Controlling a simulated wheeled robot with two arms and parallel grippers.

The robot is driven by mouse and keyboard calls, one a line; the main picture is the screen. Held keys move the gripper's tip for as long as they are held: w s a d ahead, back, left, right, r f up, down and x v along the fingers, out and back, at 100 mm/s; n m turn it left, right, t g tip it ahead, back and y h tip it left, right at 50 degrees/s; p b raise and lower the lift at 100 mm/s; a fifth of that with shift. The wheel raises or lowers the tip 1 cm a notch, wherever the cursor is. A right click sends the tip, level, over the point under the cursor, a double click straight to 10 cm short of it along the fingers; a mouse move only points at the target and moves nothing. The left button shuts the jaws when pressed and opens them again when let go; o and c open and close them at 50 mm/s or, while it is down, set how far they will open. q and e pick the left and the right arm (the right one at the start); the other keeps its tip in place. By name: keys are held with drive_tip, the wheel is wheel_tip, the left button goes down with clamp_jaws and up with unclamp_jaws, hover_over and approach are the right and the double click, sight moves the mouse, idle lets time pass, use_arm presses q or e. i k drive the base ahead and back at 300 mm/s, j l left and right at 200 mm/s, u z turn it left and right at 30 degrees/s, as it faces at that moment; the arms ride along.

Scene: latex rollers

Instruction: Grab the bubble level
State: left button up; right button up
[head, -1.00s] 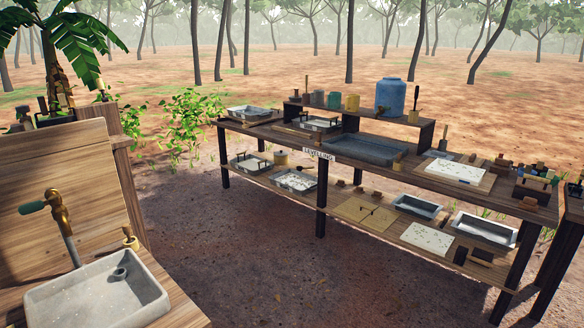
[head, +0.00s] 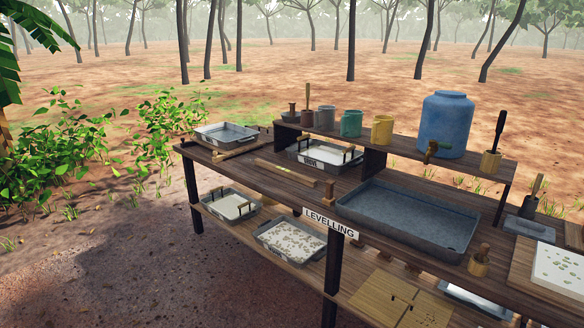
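A long, thin wooden bar (head: 286,172) lies flat on the upper tabletop, left of the large grey tray and behind the "LEVELLING" sign; it looks like the bubble level, but no vial can be made out at this size. Neither of my grippers is in view.
The workbench (head: 258,187) carries a large grey tray (head: 410,215), metal pans (head: 226,134) and a raised shelf with cups and a blue barrel (head: 446,122). The "LEVELLING" sign (head: 331,223) is on the front edge. Open dirt (head: 150,270) lies in front.

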sight(305, 180)
drive_tip(key=i+l+u, duration=0.1)
drive_tip(key=i, duration=1.2)
